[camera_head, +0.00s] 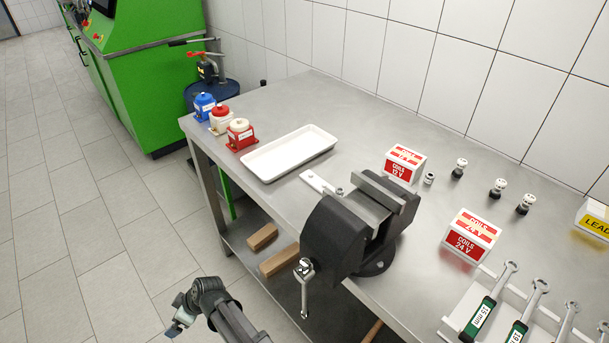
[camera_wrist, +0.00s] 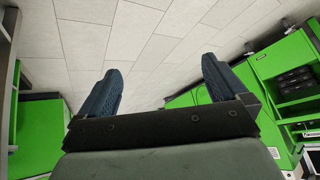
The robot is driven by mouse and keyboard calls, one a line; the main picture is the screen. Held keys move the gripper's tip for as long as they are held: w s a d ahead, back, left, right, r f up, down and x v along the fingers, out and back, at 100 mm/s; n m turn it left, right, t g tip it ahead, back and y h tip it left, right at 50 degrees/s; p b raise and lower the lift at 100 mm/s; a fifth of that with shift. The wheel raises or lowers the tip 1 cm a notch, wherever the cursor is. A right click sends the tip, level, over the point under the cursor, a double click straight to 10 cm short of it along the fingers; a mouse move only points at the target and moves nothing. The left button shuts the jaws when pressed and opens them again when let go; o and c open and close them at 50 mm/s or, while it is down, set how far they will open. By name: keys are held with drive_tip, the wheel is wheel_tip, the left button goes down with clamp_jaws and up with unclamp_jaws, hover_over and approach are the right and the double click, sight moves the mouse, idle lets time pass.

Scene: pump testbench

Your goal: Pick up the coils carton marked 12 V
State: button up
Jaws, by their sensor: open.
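The coils carton marked 12 V (camera_head: 404,164) is a small red and white box on the steel bench, behind and right of the vise. A similar carton marked 24 V (camera_head: 471,236) stands nearer, to its right. My gripper (camera_head: 179,316) is low at the front, off the bench's left side and far from the cartons. In the wrist view its two dark blue fingers (camera_wrist: 162,92) are wide apart with nothing between them, facing floor tiles and green cabinets.
A large dark vise (camera_head: 345,232) stands at the bench's front edge, between my gripper and the 12 V carton. A white tray (camera_head: 290,153), small valves and a wrench rack (camera_head: 453,322) share the bench.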

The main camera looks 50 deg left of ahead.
drive_tip(key=a+r+g+y, duration=0.1)
drive_tip(key=a+r, duration=0.2)
drive_tip(key=r, duration=0.9)
drive_tip(key=a+r+y, duration=0.2)
drive_tip(key=a+r, duration=0.2)
drive_tip(key=r, duration=0.7)
drive_tip(key=a+r+g+y, duration=0.1)
drive_tip(key=a+r, duration=0.2)
drive_tip(key=r, duration=0.9)
drive_tip(key=w+r+t+y, duration=0.1)
drive_tip(key=w+r, duration=0.5)
drive_tip(key=r, duration=0.2)
drive_tip(key=w+r+y, duration=0.1)
drive_tip(key=w+r, duration=0.4)
drive_tip(key=r, duration=0.3)
drive_tip(key=m+t+h, duration=0.6)
hover_over(408, 156)
drive_tip(key=d, duration=0.5)
wheel_tip(408, 156, down, 8)
drive_tip(key=f, duration=0.1)
drive_tip(key=x, duration=0.8)
drive_tip(key=shift+w+a+r, duration=0.15)
drive_tip(key=shift+w+a, duration=0.05)
drive_tip(key=shift+x, duration=2.3)
drive_tip(key=shift+a+f, duration=0.25)
drive_tip(key=shift+a, duration=0.1)
